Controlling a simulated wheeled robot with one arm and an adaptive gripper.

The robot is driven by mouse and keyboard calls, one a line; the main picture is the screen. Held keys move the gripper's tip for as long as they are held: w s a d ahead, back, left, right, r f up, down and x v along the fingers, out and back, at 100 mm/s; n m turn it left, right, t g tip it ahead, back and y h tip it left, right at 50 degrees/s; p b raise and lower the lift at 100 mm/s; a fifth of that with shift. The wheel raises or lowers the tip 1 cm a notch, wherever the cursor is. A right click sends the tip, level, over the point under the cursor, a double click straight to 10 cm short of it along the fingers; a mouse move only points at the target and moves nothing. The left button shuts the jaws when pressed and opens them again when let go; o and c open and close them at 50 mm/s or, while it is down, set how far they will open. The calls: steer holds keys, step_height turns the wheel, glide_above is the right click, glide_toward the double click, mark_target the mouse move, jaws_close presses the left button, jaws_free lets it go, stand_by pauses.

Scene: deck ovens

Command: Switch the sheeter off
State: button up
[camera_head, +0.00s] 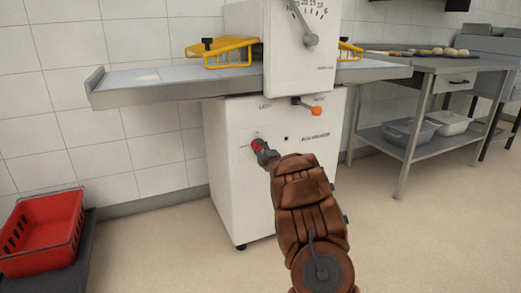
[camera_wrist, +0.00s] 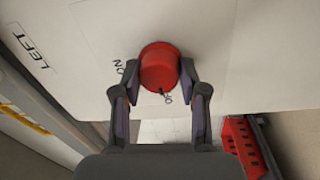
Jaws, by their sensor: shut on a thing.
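The sheeter is a tall white machine (camera_head: 235,180) with a control panel on its front in the head view. Its red rotary knob (camera_head: 258,145) is on the left of that panel, partly hidden by my gripper (camera_head: 265,152). In the wrist view the red knob (camera_wrist: 159,60) sits between the two fingers of my gripper (camera_wrist: 160,72), which are shut on its sides. Small labels, seemingly ON and OFF, stand beside and below the knob. A dark mark at the knob's lower rim lies near the OFF label.
An orange-tipped lever (camera_head: 316,111) sticks out above and right of the knob. The sheeter's long feed table (camera_head: 180,87) juts out left, with a yellow guard (camera_head: 222,52) on it. A red crate (camera_head: 42,232) stands lower left. A steel table (camera_head: 425,67) is at right.

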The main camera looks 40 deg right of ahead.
steer(key=o, duration=1.1)
steer(key=shift+o, duration=0.2)
steer(key=shift+s, duration=0.1)
steer(key=v, duration=1.1)
steer(key=shift+s+a, duration=0.2)
steer(key=shift+s, duration=0.15)
steer(key=shift+f, duration=0.1)
